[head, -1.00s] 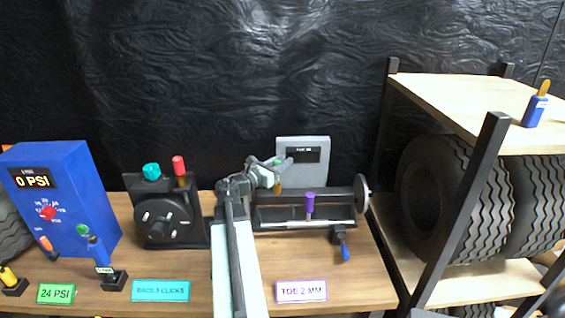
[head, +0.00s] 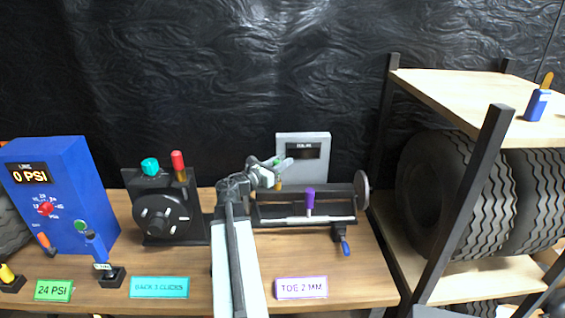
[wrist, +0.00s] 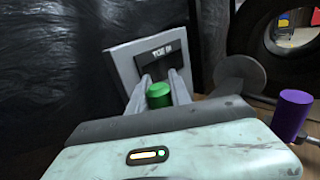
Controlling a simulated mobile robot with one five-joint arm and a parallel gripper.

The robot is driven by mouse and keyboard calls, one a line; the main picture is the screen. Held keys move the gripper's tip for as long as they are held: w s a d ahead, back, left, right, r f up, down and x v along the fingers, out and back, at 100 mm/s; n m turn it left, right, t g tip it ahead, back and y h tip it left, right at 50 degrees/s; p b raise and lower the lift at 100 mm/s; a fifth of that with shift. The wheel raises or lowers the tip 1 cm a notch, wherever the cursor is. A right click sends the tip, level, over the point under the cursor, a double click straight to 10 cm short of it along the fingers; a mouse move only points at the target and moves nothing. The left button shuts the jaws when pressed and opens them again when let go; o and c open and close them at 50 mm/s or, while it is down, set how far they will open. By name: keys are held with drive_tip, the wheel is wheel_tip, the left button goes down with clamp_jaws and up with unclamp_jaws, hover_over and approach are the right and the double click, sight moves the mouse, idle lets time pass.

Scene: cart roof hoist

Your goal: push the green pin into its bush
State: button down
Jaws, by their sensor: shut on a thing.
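The green pin (wrist: 159,95) stands between my two fingers in the wrist view, its rounded green top showing. In the head view its green top (head: 277,161) shows at my fingertips, with a brass-coloured part below it. My gripper (head: 279,166) is shut on the green pin, at the back of the black toe fixture (head: 340,202). It also shows in the wrist view (wrist: 160,88). The bush is hidden, so I cannot tell how deep the pin sits.
A grey display box (head: 318,146) stands just behind my gripper. A purple knob (head: 310,199) stands to the right on the fixture, with a disc (head: 361,190) at its end. A black click unit (head: 162,212) stands to the left. A tyre shelf (head: 455,85) is at right.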

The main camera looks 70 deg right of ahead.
drive_tip(key=shift+f+b, duration=1.25)
drive_tip(key=shift+f, duration=0.1)
drive_tip(key=c, duration=1.1)
unclamp_jaws()
drive_tip(key=v, duration=0.8)
drive_tip(key=shift+d, duration=0.1)
